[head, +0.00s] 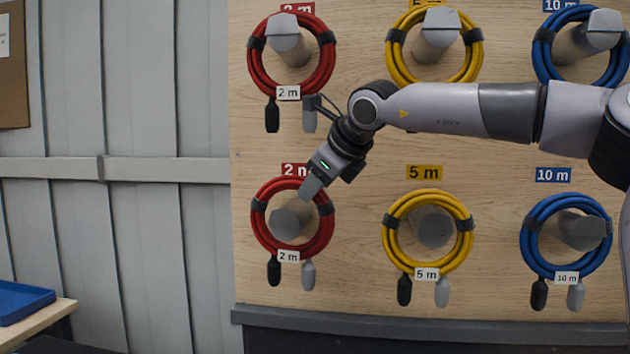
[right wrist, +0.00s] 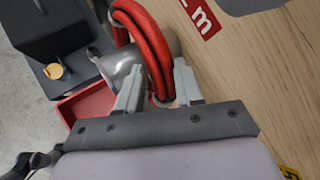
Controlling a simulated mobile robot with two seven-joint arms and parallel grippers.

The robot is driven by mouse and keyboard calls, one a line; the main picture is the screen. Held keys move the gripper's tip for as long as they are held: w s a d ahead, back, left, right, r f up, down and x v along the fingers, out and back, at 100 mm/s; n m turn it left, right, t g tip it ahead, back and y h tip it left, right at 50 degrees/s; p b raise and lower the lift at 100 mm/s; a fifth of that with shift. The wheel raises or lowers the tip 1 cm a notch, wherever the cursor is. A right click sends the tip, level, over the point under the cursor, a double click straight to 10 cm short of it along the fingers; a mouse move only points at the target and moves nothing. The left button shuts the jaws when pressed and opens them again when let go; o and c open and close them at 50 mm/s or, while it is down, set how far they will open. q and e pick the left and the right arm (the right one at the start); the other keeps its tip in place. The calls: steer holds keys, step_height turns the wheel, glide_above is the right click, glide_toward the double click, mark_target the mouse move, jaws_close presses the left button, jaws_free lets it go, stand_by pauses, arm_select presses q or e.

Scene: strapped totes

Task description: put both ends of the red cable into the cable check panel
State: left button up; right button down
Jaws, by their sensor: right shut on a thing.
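A coiled red cable (head: 262,236) hangs on a grey peg in the lower row of the board under a "2 m" label. Its black end (head: 274,271) and grey end (head: 308,275) hang down below. My right gripper (head: 311,187) is at the coil's upper right and shut on it. In the right wrist view, the fingers (right wrist: 158,82) stand either side of the red cable strands (right wrist: 152,45). A second red coil (head: 263,78) hangs above, with a black and a grey end. My left gripper is not in view. I cannot identify the check panel for certain.
Yellow coils (head: 394,252) and blue coils (head: 528,251) hang to the right on the wooden board (head: 350,290). A blue tray (head: 22,302) sits on a table at far left. In the right wrist view, a dark box (right wrist: 50,25) with a yellow knob and a red tray (right wrist: 84,108) lie beyond.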

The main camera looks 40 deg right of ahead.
steer(key=shift+r, duration=0.1)
stand_by(0.3)
steer(key=s+a+b, duration=0.7)
steer(key=s+a, duration=0.1)
steer(key=a, duration=0.2)
stand_by(1.8)
stand_by(0.4)
